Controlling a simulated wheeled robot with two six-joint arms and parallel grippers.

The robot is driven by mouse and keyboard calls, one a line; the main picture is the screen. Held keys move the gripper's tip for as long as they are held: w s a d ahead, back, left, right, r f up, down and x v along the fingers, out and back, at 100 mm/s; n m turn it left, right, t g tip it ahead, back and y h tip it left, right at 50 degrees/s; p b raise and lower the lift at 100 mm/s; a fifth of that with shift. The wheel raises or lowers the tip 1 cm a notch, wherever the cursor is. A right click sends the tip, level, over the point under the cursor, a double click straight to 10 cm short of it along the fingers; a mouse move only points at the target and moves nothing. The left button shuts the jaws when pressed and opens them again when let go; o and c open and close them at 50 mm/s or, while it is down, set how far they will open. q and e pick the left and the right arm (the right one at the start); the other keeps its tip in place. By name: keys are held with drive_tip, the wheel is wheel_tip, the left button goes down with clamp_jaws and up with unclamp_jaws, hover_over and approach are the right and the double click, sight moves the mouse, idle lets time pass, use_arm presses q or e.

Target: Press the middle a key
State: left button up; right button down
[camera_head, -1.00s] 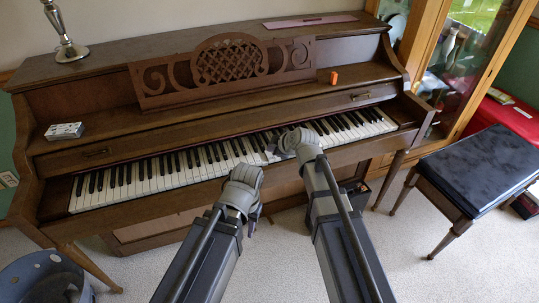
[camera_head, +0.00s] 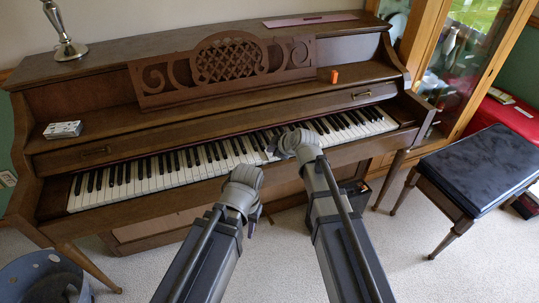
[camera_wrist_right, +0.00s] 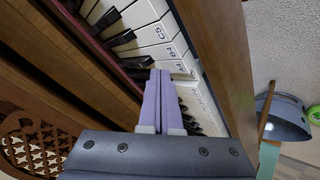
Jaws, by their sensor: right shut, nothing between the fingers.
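The piano keyboard (camera_head: 150,178) runs across the upright piano in the head view. In the right wrist view, white keys carry labels: a C5 key (camera_wrist_right: 156,34), a B4 key (camera_wrist_right: 172,51) and an A4 key (camera_wrist_right: 181,68). My right gripper (camera_head: 274,150) is over the middle of the keyboard. In the right wrist view its lilac fingers (camera_wrist_right: 160,76) are shut and empty, their tips at the A4 key beside a black key. I cannot tell whether they touch or press it. My left gripper (camera_head: 252,208) is in front of the keyboard, clear of the keys; its fingers are unclear.
A carved music stand (camera_head: 225,68) rises above the keys. An orange block (camera_head: 334,77) and a small box (camera_head: 64,129) rest on the piano. A black-topped bench (camera_head: 480,165) stands at the right, and a bin (camera_head: 45,280) at the lower left.

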drive_tip(key=shift+f+b, duration=0.6)
drive_tip(key=shift+b, duration=0.05)
idle(0.7)
idle(0.3)
drive_tip(key=shift+r+p, duration=1.05)
drive_tip(key=shift+r, duration=0.1)
wheel_tip(320, 180, up, 5)
drive_tip(key=p, duration=0.5)
